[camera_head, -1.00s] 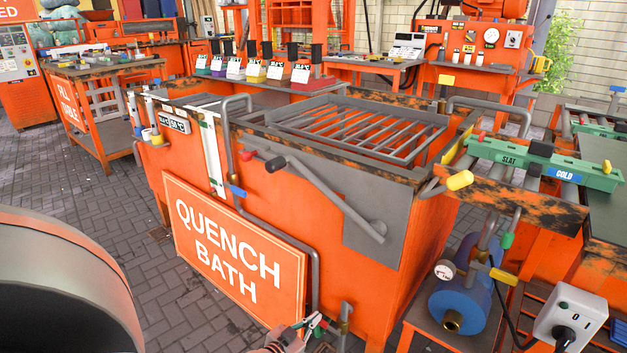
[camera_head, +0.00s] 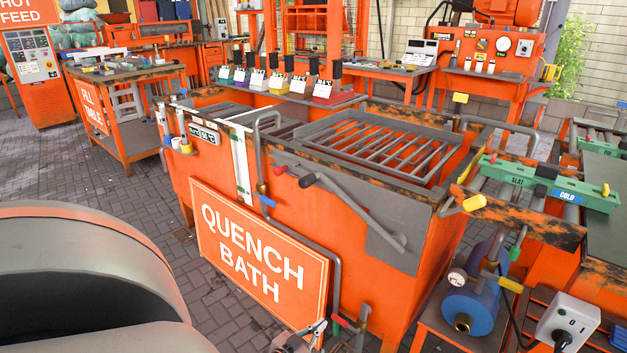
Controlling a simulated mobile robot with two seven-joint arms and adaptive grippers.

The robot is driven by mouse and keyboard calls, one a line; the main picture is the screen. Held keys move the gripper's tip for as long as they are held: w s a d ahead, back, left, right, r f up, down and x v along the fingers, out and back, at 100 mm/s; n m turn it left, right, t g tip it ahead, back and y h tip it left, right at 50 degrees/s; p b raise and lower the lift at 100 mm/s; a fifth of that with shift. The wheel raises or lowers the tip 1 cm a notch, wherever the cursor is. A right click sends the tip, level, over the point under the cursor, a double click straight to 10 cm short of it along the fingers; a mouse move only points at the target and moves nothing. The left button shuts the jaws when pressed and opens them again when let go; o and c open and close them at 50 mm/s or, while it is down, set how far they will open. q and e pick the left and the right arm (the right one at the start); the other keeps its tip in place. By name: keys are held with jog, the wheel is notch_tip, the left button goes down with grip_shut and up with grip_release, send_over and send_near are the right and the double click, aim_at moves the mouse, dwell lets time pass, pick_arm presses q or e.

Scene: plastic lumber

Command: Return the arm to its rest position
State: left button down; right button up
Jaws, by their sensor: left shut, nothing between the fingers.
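My left gripper (camera_head: 318,328) shows small at the bottom edge, in front of the lower right corner of the QUENCH BATH sign (camera_head: 257,285). It is shut with nothing held, and most of its body is cut off by the frame. A large grey and orange rounded part of my own arm (camera_head: 90,260) fills the lower left. My right gripper is not in view.
The orange quench bath (camera_head: 410,290) with its grate (camera_head: 375,140) stands in the middle. A levered handle (camera_head: 355,212) and pipes stick out of its front. A blue pump (camera_head: 470,305) stands at right. Paved floor (camera_head: 150,210) is clear at left.

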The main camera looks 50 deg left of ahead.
pick_arm(q)
jog(key=shift+s, duration=0.35)
